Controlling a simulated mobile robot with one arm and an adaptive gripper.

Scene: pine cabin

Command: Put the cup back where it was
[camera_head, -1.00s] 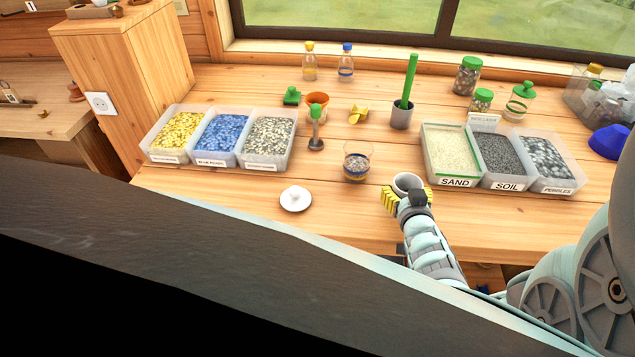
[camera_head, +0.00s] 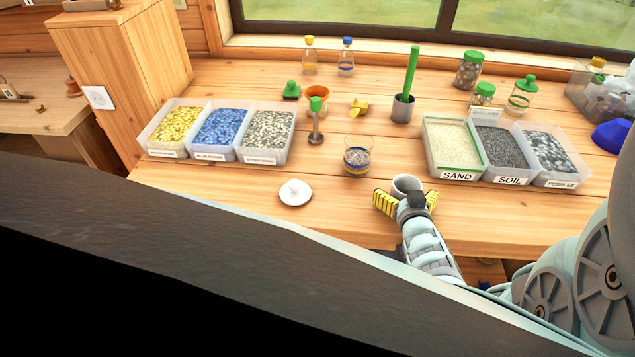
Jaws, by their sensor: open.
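A light grey-white cup (camera_head: 406,184) stands on the wooden table near its front edge, left of the sand bin. My gripper (camera_head: 405,200) is at the cup's near side. Its yellow fingers are spread apart, one on each side, and it is open. The lower part of the cup is hidden behind my gripper, so I cannot tell whether a finger still touches it.
A glass with layered filling (camera_head: 357,158) stands left of the cup, and a white lid (camera_head: 295,192) lies further left. The sand bin (camera_head: 452,147) is close on the right. Bare table (camera_head: 350,215) lies left of my gripper.

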